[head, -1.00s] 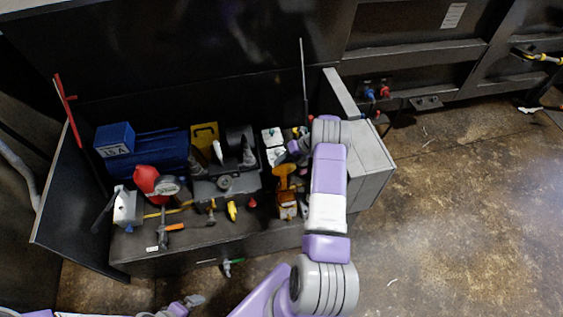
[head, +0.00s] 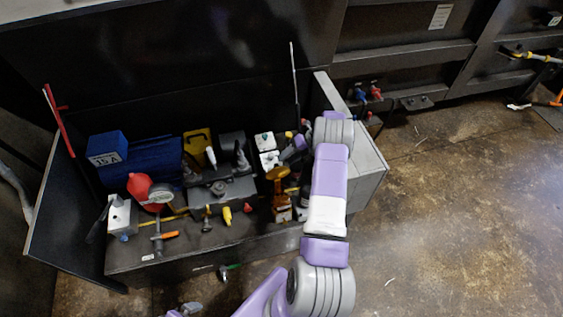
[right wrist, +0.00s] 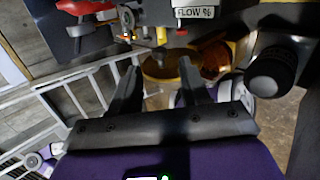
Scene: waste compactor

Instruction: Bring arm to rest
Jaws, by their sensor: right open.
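My right arm reaches from the bottom of the head view up to the right end of the dark open bin. Its gripper (head: 294,150) is small and partly hidden there, above the clutter. In the right wrist view the two dark fingers (right wrist: 159,82) stand apart with nothing clamped between them. A yellow-brown round part (right wrist: 160,68) shows beyond the fingertips; I cannot tell whether they touch it. A bit of my left arm or gripper (head: 186,309) shows at the bottom edge of the head view, too cut off to read its jaws.
The bin's bench (head: 140,262) holds a blue box (head: 107,148), a red round item (head: 139,185), a yellow case (head: 197,143) and orange-brown tools (head: 279,188). A grey side wall (head: 365,165) and thin upright rod (head: 295,85) stand near my right arm. Open floor (head: 460,220) lies right.

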